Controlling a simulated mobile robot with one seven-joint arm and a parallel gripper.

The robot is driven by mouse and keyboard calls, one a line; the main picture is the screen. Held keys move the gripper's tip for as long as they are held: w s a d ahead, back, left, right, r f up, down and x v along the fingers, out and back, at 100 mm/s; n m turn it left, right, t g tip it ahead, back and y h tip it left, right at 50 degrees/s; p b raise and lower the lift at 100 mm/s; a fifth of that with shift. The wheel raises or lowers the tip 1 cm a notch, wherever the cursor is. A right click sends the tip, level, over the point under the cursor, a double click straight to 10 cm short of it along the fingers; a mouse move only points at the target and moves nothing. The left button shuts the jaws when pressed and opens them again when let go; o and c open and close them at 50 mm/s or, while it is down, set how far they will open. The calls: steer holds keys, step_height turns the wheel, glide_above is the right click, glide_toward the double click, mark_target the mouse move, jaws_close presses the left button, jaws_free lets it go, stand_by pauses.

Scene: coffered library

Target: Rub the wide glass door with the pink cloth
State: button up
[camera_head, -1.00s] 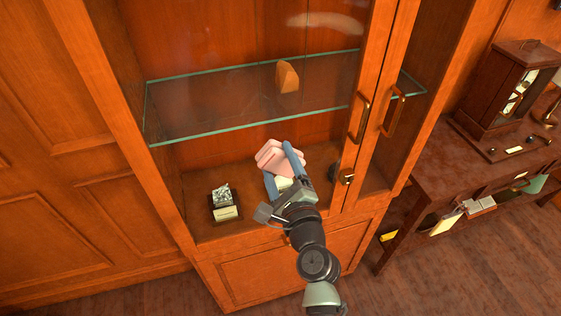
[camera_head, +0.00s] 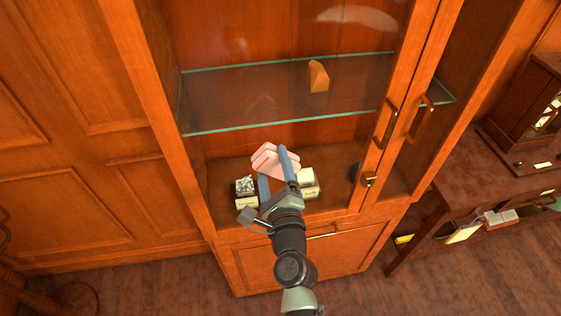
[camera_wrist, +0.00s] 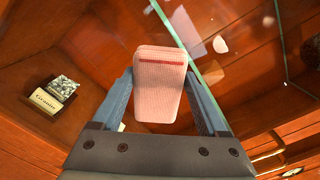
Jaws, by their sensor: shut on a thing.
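The pink cloth (camera_head: 275,161) is a folded pad with a red stripe, seen close in the wrist view (camera_wrist: 160,95). My gripper (camera_head: 275,178) is shut on it, with a blue finger on each side; the fingers also show in the wrist view (camera_wrist: 160,84). The wide glass door (camera_head: 250,100) is the clear pane on the left of the wooden cabinet, with a brass handle (camera_head: 385,124) on its right stile. The cloth is in front of the lower part of this pane. I cannot tell whether it touches the glass.
Behind the glass are a glass shelf (camera_head: 230,126) with an orange-brown block (camera_head: 318,77), and a mineral sample (camera_head: 246,185) with a label card below. A pale sample (camera_head: 309,182) stands right of my gripper. A narrower door (camera_head: 418,122) and a side table (camera_head: 460,185) are at right.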

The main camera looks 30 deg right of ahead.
mark_target(256, 170)
steer(key=shift+w+a+r+p, duration=0.1)
steer(key=shift+w+a+p, duration=0.15)
steer(key=shift+a, duration=0.3)
steer(key=shift+w+a+r+p, duration=0.1)
steer(key=shift+a+p, duration=0.2)
steer(key=shift+a, duration=0.25)
steer(key=shift+w+a+f+p, duration=0.1)
steer(key=shift+a+p, duration=0.05)
steer(key=shift+a, duration=0.2)
steer(key=shift+w+a+f+p, duration=0.1)
steer(key=shift+a+p, duration=0.05)
steer(key=shift+a, duration=0.2)
steer(key=shift+s, duration=0.15)
steer(key=shift+s, duration=0.2)
steer(key=shift+v, duration=2.75)
steer(key=shift+v, duration=1.45)
